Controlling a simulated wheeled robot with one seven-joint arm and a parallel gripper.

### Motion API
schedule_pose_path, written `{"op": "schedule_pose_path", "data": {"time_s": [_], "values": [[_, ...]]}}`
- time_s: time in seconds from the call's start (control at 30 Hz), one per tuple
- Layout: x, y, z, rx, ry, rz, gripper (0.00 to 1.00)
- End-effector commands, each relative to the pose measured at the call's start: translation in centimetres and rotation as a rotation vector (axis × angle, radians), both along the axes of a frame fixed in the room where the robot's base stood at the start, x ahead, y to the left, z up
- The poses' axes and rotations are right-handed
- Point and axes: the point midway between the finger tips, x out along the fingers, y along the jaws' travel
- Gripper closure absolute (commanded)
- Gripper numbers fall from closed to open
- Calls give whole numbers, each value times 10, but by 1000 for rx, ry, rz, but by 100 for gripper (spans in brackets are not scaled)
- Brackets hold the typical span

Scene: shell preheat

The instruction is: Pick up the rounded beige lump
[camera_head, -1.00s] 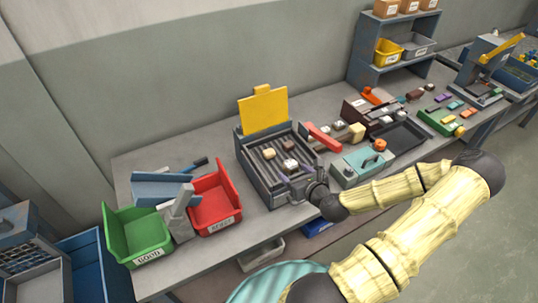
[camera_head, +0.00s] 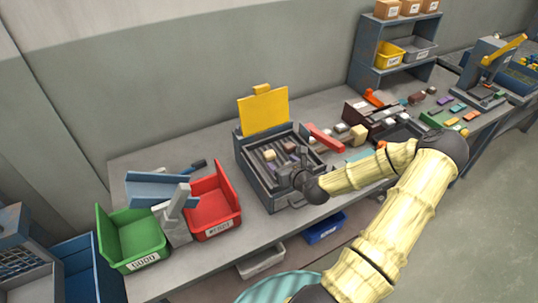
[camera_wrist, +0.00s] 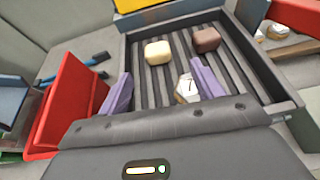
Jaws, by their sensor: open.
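The rounded beige lump (camera_wrist: 158,52) rests on the ribbed bed of the dark open heater tray (camera_wrist: 122,75); it also shows in the head view (camera_head: 269,155). A brown block (camera_wrist: 206,40) sits to its right. A whitish piece with dark marks and a tan lower edge (camera_wrist: 184,88) lies nearer my gripper, partly hidden by the right finger. My gripper (camera_wrist: 161,82) is open over the near part of the bed. Its purple fingers stand apart with nothing gripped; the beige lump is ahead, beyond the fingertips.
A red bin (camera_head: 214,207) and a green bin (camera_head: 134,240) stand left of the tray. The tray's yellow lid (camera_head: 264,110) is raised at the back. The tray walls surround the bed. A red-handled item (camera_head: 325,137) and other blocks lie to the right.

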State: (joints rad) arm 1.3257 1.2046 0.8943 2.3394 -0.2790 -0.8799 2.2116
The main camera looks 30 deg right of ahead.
Motion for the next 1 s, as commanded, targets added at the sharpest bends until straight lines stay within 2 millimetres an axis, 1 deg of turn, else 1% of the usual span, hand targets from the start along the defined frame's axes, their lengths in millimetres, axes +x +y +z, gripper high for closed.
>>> {"op": "schedule_pose_path", "data": {"time_s": [0.03, 0.1, 0.2, 0.5, 0.6, 0.77, 0.9, 1.0], "values": [[9, 1, -2, -1, 0, 3, 34], [17, 0, -6, 0, 0, 2, 34], [23, 0, -9, 0, 1, 1, 34], [24, 0, -10, 0, 1, 0, 34], [28, 1, -11, -1, 1, 1, 34], [45, 4, -15, 0, 1, 2, 34], [63, 5, -23, -1, 0, 1, 34], [71, 4, -27, -1, 0, 0, 34]]}}
